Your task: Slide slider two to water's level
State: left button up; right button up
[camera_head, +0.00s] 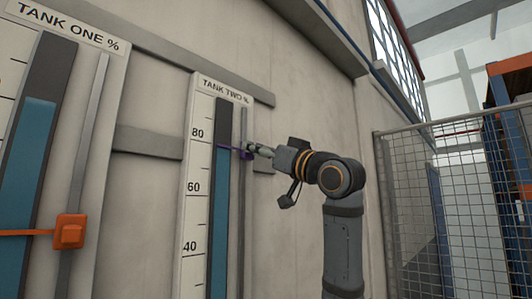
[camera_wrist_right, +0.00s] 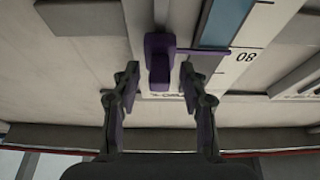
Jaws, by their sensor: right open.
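Slider two is a purple knob (camera_head: 246,153) on the grey rail (camera_head: 243,200) beside the tank two gauge (camera_head: 197,160). Its thin purple pointer crosses the gauge a little below the 80 label. The blue water column (camera_head: 217,220) has a dark part above it. In the upside-down right wrist view, the pointer lies close to the water's top edge (camera_wrist_right: 214,46); I cannot tell whether they match exactly. My right gripper (camera_head: 256,151) is open at the knob. In the wrist view its fingers stand on either side of the knob (camera_wrist_right: 158,62), with gaps showing. My left gripper is out of view.
The tank one panel (camera_head: 112,100) with an orange slider (camera_head: 69,232) is at the left. Grey horizontal wall rails (camera_head: 150,142) run behind the panels. A wire mesh fence (camera_head: 420,210) and an orange-blue rack (camera_head: 510,120) stand at the right.

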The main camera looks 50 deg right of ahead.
jog(key=v, duration=0.6)
jog(key=shift+s, duration=0.2)
jog(key=shift+w, duration=0.15)
dwell(0.4)
